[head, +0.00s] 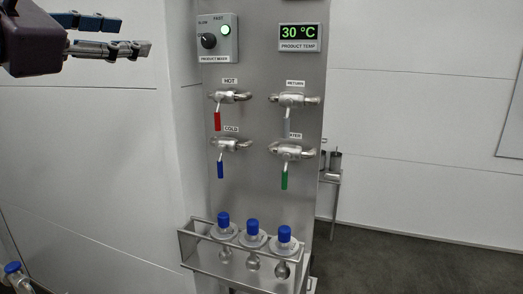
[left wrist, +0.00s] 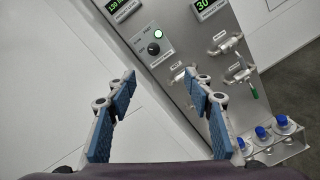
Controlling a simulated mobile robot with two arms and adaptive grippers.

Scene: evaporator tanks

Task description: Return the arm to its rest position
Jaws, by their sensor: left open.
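My left gripper (head: 126,36) is at the upper left of the head view, left of the steel panel (head: 262,190) and apart from it. In the left wrist view my left gripper (left wrist: 160,80) has its two blue-padded fingers spread wide with nothing between them. The panel shows tilted beyond the fingers there. My right gripper is in neither view.
The panel carries a knob box (head: 217,39) with a lit green lamp, a 30 °C display (head: 300,38) and several valves with handles hanging down. A low rack (head: 222,258) holds blue-capped bottles (head: 252,235). Plain white wall lies left; open floor (head: 400,262) lies right.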

